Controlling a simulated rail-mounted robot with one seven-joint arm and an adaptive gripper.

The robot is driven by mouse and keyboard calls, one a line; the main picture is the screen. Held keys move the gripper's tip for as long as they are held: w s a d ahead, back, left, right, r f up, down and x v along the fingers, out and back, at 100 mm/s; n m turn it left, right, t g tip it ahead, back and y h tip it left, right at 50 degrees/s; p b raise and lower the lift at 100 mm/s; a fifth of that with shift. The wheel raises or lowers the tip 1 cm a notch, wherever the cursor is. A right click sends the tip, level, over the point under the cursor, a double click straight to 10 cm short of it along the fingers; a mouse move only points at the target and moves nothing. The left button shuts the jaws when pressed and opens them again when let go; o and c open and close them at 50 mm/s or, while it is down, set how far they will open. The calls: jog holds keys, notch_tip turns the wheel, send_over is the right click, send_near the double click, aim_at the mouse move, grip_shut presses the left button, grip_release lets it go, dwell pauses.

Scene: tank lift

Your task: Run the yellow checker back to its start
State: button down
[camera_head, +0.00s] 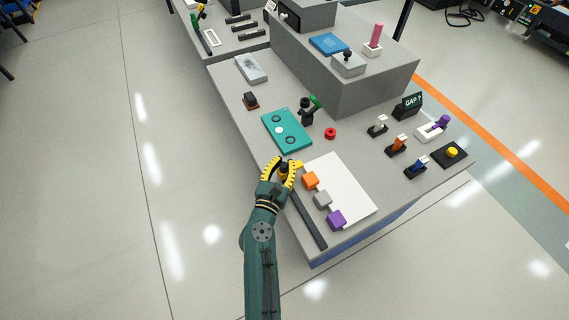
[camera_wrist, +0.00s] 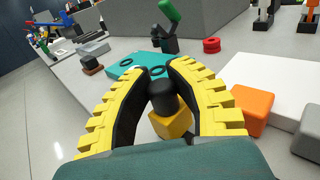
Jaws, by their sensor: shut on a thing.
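The yellow checker (camera_wrist: 172,123) is a small yellow block with a black knob (camera_wrist: 163,96) on top, in the middle of the wrist view. My gripper (camera_head: 282,166) is shut on the knob, with one yellow toothed finger on each side. In the head view the fingers largely hide the checker. A dark rail (camera_head: 308,222) runs along the table's near edge, with its far end by my gripper. I cannot tell how the checker sits on the rail.
Orange (camera_head: 309,180), grey (camera_head: 322,199) and purple (camera_head: 336,219) blocks line the white board (camera_head: 347,188) right of the rail. A teal plate (camera_head: 287,130) lies just beyond my gripper. A red ring (camera_head: 330,133) and several small levers stand farther right. Left of the table is open floor.

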jog(key=c, duration=0.9)
grip_release()
jog(key=shift+a, duration=0.25)
jog(key=shift+o, duration=0.2)
jog(key=shift+d, duration=0.1)
jog(key=v, duration=1.2)
